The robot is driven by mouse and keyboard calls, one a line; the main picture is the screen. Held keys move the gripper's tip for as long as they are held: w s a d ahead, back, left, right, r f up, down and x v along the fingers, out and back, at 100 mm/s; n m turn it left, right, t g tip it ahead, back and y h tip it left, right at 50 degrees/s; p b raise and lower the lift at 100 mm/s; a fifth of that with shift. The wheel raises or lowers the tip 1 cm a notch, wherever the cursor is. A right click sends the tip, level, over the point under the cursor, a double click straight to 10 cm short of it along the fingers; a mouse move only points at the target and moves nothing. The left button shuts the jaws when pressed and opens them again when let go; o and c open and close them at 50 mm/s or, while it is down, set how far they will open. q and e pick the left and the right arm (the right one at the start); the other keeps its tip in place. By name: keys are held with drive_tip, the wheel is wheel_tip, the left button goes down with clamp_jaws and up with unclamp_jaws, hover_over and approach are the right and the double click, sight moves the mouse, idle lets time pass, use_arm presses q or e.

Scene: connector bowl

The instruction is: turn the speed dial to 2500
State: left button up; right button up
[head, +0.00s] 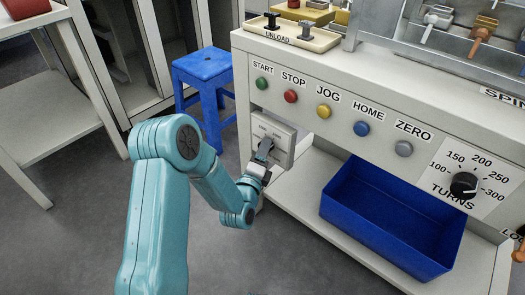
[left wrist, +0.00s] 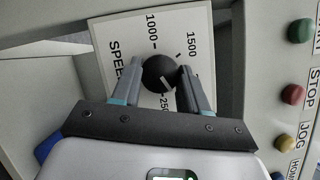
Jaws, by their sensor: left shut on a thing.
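The speed dial is a black round knob (left wrist: 159,73) on a white plate (left wrist: 112,28) marked SPEED, with 1000, 1500 and part of 2500 readable in the left wrist view. A short white mark shows on the knob; the exact number it points to is unclear, as a finger covers part of the scale. My left gripper (left wrist: 161,70) is shut on the knob, one finger on each side. In the head view my left gripper (head: 262,158) reaches the pale plate (head: 284,137) on the panel and hides the knob. My right gripper is not in view.
Coloured buttons, including the green START button (head: 261,83) and red STOP button (head: 291,96), sit above the dial plate. A TURNS dial (head: 464,185) is at the right. A blue bin (head: 389,218) stands on the lower shelf. A blue stool (head: 202,72) stands behind.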

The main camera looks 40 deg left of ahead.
use_arm(q)
drive_tip(key=m+t, duration=0.1)
drive_tip(key=m, duration=0.1)
drive_tip(key=m+t+h, duration=0.1)
drive_tip(key=m, duration=0.2)
drive_tip(key=shift+f+m, duration=0.15)
drive_tip(key=shift+m, duration=0.45)
drive_tip(key=o, duration=1.1)
drive_tip(key=shift+c, duration=0.2)
